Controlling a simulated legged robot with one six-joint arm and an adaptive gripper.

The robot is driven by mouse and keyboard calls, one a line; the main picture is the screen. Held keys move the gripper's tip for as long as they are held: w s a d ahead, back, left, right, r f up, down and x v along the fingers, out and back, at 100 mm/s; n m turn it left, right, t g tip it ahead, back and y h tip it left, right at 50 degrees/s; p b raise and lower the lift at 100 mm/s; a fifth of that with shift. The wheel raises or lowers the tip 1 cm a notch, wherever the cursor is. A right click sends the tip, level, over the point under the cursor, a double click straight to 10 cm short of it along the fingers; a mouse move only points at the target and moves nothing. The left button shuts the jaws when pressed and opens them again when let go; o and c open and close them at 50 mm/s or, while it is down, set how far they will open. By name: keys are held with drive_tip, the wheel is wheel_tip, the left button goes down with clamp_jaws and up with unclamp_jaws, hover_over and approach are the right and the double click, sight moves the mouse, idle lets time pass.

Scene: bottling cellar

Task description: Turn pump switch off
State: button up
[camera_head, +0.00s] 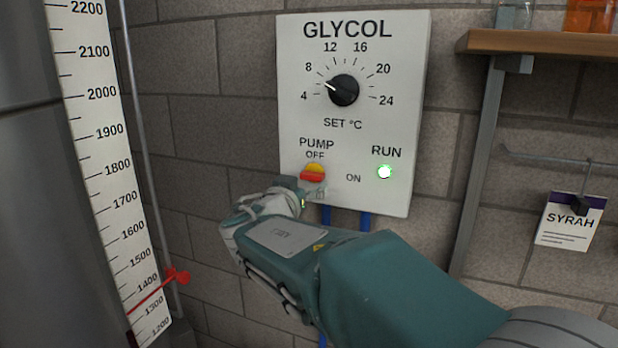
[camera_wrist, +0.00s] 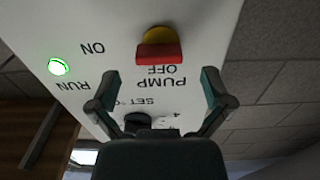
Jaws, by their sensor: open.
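The pump switch (camera_head: 313,172) has a yellow base and a red handle, low on the left of the white GLYCOL panel (camera_head: 410,120). Its red bar lies roughly level, in line with the ON mark rather than pointing up at OFF. The green RUN lamp (camera_head: 384,172) is lit. In the wrist view, which is upside down, the switch (camera_wrist: 158,48) lies just beyond the space between the two fingers of my open gripper (camera_wrist: 158,75). My gripper (camera_head: 313,192) is close below the switch in the head view; the wrist partly hides its fingers. Contact cannot be told.
A black temperature dial (camera_head: 344,90) is above the switch, its pointer between 4 and 8. Blue pipes (camera_head: 366,221) run below the panel. A shelf (camera_head: 540,42) and SYRAH tag (camera_head: 570,222) are right.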

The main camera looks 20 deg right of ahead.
sight(309, 179)
drive_tip(key=shift+x, duration=2)
drive_tip(key=c, duration=1.1)
